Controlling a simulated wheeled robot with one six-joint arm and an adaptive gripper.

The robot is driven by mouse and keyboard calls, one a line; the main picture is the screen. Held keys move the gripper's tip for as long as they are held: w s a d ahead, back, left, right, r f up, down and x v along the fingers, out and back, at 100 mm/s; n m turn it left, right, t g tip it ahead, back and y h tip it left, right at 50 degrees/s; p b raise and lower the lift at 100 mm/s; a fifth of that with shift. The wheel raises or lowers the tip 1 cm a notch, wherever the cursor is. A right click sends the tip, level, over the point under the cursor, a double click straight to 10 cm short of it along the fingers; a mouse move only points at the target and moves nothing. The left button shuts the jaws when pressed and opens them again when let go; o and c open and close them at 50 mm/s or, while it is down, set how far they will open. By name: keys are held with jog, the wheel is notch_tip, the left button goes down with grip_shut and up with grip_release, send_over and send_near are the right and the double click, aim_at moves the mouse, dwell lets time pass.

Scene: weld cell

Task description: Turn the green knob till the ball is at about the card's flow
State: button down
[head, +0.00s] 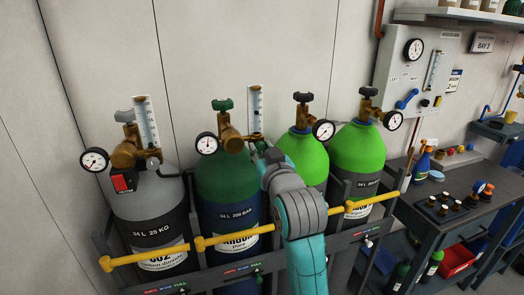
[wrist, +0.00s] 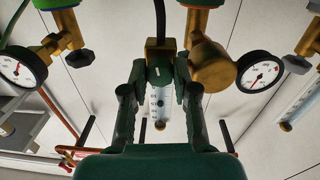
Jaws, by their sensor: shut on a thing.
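My gripper (wrist: 160,72) is shut on a small green knob (wrist: 160,66) at the base of a flow tube. The clear, scaled tube (wrist: 158,112) shows between my fingers in the wrist view. A small dark spot inside it may be the ball; the scale is too small to read. In the head view the tube (head: 256,108) stands upright behind the green-shouldered argon cylinder (head: 222,180), and my gripper (head: 268,152) hides the knob. A larger green handle (head: 222,104) tops that cylinder's regulator. A small white-and-blue card (head: 454,80) hangs on the wall, its print unreadable.
A grey carbon dioxide cylinder (head: 150,215) stands left and two bright green cylinders (head: 362,150) stand right. Yellow bars (head: 225,236) cross their front. Pressure gauges (wrist: 260,72) flank my fingers. A dark bench (head: 425,205) stands at right; a wall panel (head: 400,75) is behind.

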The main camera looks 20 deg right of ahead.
jog(key=shift+m, duration=0.6)
jog(key=c, duration=1.2)
grip_release()
jog(key=shift+s, duration=0.1)
jog(key=s, duration=0.7)
jog(key=shift+s+a, duration=0.15)
